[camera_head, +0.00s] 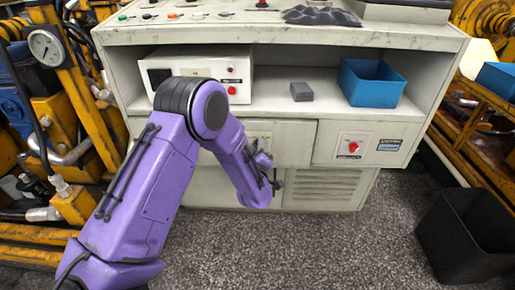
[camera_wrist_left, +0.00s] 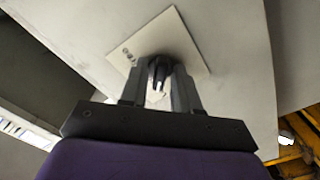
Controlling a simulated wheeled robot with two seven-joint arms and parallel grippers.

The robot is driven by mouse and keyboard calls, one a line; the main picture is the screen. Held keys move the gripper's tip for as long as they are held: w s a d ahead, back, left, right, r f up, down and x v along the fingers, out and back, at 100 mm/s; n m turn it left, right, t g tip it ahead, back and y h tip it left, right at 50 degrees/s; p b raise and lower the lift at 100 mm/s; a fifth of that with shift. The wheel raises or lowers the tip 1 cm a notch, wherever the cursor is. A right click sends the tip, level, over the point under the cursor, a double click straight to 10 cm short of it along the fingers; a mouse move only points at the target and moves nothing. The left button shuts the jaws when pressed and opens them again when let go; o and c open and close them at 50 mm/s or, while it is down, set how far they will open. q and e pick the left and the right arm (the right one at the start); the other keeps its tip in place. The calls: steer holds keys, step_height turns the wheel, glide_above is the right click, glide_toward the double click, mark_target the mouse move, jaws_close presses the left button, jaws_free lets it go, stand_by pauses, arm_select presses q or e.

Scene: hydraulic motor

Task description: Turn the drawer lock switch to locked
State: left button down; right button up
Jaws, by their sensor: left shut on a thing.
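My left arm reaches across the head view to the front of the grey cabinet, and my left gripper (camera_head: 264,160) is at the drawer front. In the left wrist view, the gripper (camera_wrist_left: 160,78) is shut on a dark switch knob (camera_wrist_left: 158,64). The knob sits on a square pale plate (camera_wrist_left: 190,52) with small round marks on its left side. I take this as the drawer lock switch; its setting cannot be read. In the head view, my arm and gripper hide the knob and part of its plate (camera_head: 262,135). My right gripper is not in view.
A red switch (camera_head: 353,147) is on the panel to the right. A blue bin (camera_head: 372,83), a small grey block (camera_head: 301,91) and a white box (camera_head: 205,66) with red buttons are on the shelf. A black bin (camera_head: 465,232) stands on the floor at right. Yellow machinery (camera_head: 75,120) flanks the cabinet.

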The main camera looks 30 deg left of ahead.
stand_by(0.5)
arm_select(q)
steer(key=c, duration=1.1)
jaws_free()
steer(key=shift+c, duration=0.2)
steer(key=p+v, duration=0.1)
steer(key=v, duration=0.9)
steer(key=shift+s, duration=0.2)
steer(key=shift+d, duration=0.1)
